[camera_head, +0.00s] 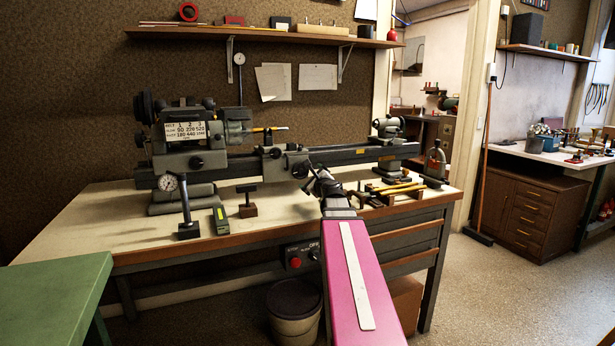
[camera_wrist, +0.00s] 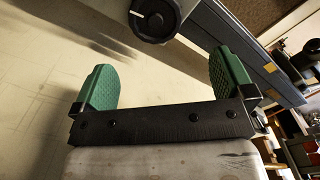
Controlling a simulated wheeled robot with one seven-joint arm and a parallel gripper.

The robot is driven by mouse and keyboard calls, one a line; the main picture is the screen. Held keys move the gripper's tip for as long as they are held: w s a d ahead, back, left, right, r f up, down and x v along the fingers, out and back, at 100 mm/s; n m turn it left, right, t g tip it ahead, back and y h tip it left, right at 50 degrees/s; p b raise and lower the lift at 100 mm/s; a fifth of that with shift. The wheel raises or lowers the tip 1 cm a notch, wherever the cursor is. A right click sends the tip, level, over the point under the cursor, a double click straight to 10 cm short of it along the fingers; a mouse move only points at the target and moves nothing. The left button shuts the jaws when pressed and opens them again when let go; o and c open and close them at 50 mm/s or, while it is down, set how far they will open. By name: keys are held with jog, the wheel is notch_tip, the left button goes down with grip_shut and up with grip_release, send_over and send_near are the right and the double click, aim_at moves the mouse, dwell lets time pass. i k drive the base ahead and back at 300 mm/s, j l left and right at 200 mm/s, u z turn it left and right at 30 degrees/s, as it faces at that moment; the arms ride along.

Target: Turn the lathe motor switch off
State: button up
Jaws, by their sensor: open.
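The lathe (camera_head: 270,157) stands along the back of the workbench. A switch box (camera_head: 302,256) with a red button and the letters "OFF" is mounted under the bench's front edge, partly hidden by my pink arm. My gripper (camera_wrist: 160,85) is open and empty, with two green pads apart, over the pale bench top. A dark round knob (camera_wrist: 155,18) of the lathe lies just beyond the pads in the wrist view. In the head view the gripper is hard to make out near the lathe carriage, above and to the right of the switch box.
A bin (camera_head: 294,305) stands below the switch box. A green table (camera_head: 55,290) is at left.

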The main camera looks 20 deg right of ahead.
aim_at(314, 255)
jog(key=k, duration=1)
